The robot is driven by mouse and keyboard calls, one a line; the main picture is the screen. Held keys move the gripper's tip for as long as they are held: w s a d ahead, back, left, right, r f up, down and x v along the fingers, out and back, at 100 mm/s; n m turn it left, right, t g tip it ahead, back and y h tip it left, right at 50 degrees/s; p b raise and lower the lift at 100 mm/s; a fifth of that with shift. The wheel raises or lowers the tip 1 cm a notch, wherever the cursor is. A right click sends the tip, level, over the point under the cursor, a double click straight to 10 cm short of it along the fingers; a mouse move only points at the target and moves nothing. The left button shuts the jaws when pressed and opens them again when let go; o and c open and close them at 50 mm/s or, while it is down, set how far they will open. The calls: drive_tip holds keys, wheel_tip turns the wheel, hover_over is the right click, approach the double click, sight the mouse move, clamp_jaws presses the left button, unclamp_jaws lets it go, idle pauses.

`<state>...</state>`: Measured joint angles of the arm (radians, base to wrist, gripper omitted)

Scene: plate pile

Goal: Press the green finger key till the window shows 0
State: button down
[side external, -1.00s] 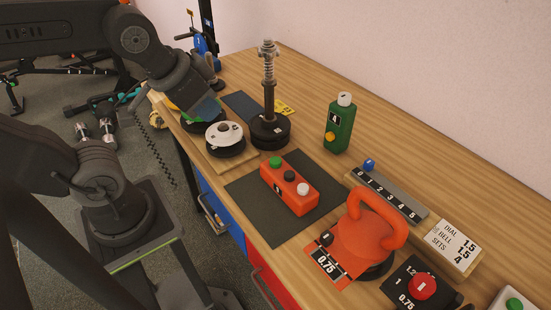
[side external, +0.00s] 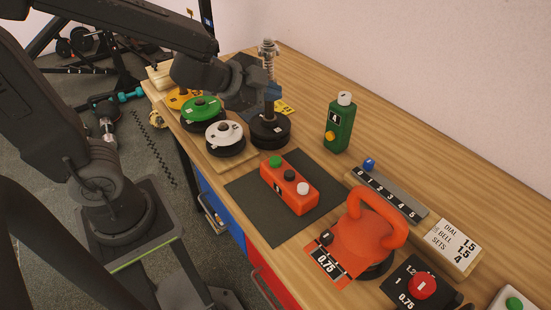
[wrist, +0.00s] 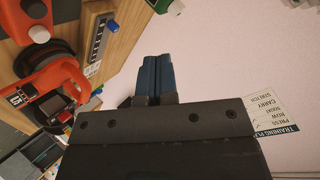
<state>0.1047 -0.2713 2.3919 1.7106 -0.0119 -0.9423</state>
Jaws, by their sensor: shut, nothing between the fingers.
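An orange-red box (side external: 289,186) lies on a dark mat. Its top carries a green key (side external: 275,162), a black key (side external: 289,175) and a white key (side external: 303,188). A small dark window (side external: 277,188) is on its near side; its digit is too small to read. A green case (side external: 339,124) with a window reading 4, an orange button and a white top stands upright farther back. My gripper (side external: 271,93) is behind and left of the box, apart from the keys, by the black plate stack's post. Its blue fingers show together and empty in the wrist view (wrist: 159,73).
A black plate stack (side external: 270,132), white plates (side external: 225,136) and green plates (side external: 201,111) stand left. An orange kettlebell (side external: 364,236) stands front right. A numbered slider bar (side external: 390,195) lies behind it. The mat (side external: 250,205) is bare around the box.

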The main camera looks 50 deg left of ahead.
sight(275, 161)
drive_tip(key=shift+s+d+f+m+g+h, duration=0.1)
drive_tip(key=shift+d+f+m+g+h, duration=0.3)
drive_tip(key=shift+f+m+g, duration=0.25)
drive_tip(key=shift+s+d+f+m+g+h, duration=0.1)
drive_tip(key=shift+d+f+m+g+h, duration=0.3)
drive_tip(key=shift+f+m, duration=0.35)
drive_tip(key=shift+s+d+f+m+g+h, duration=0.1)
drive_tip(key=shift+d+f+m+g+h, duration=0.25)
drive_tip(key=shift+f+m+g, duration=0.35)
drive_tip(key=shift+f, duration=0.2)
drive_tip(key=shift+f, duration=4.3)
drive_tip(key=shift+f, duration=0.1)
drive_tip(key=shift+f, duration=0.3)
drive_tip(key=shift+f, duration=0.65)
drive_tip(key=shift+r, duration=1.05)
